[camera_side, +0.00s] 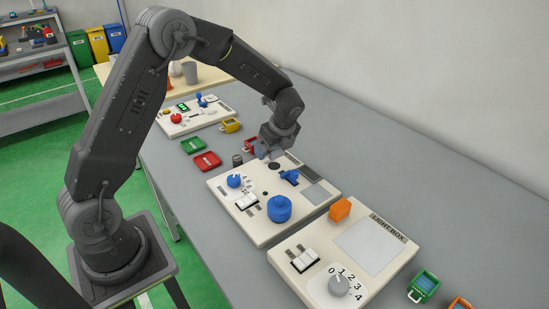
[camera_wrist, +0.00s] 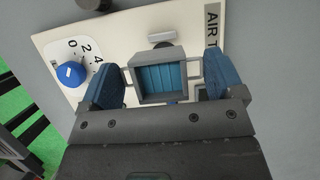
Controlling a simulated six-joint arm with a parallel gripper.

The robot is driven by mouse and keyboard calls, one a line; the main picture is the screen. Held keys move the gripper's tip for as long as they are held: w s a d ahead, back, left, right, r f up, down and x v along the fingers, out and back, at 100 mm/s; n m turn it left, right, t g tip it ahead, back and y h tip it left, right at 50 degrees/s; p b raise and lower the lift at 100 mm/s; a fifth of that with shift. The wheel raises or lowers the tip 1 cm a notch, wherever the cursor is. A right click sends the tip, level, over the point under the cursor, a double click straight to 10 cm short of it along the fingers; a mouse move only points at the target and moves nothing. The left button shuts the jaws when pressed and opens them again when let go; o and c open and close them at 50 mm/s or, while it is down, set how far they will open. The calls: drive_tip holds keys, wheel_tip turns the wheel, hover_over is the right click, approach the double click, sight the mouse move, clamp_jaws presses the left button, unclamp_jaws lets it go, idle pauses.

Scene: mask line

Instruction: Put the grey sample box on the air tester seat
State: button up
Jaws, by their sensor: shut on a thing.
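The grey sample box (camera_wrist: 144,88) is an open-topped grey frame with ribbed blue material inside, and shows in the middle of the wrist view. My gripper (camera_wrist: 162,82) is shut on it, with a blue-padded finger at each side. In the side view my gripper (camera_side: 267,152) is over the far part of the air tester panel (camera_side: 217,189), and the box is hard to make out there. In the wrist view the panel (camera_wrist: 120,33) lies beneath the box, with part of its "AIR T" label visible. The box and my fingers hide part of the panel, so I cannot tell the seat clearly.
The panel carries a blue knob (camera_side: 234,181), a large blue cylinder (camera_side: 279,208) and a blue clamp (camera_side: 290,176). A light box panel (camera_side: 370,247) with an orange block (camera_side: 340,209) is nearer. Red (camera_side: 207,161) and green (camera_side: 193,146) trays lie behind left.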

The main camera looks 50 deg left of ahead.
sight(275, 166)
drive_tip(key=shift+w+d+f, duration=0.1)
drive_tip(key=shift+f, duration=1.95)
drive_tip(key=shift+f, duration=0.15)
drive_tip(key=o, duration=0.7)
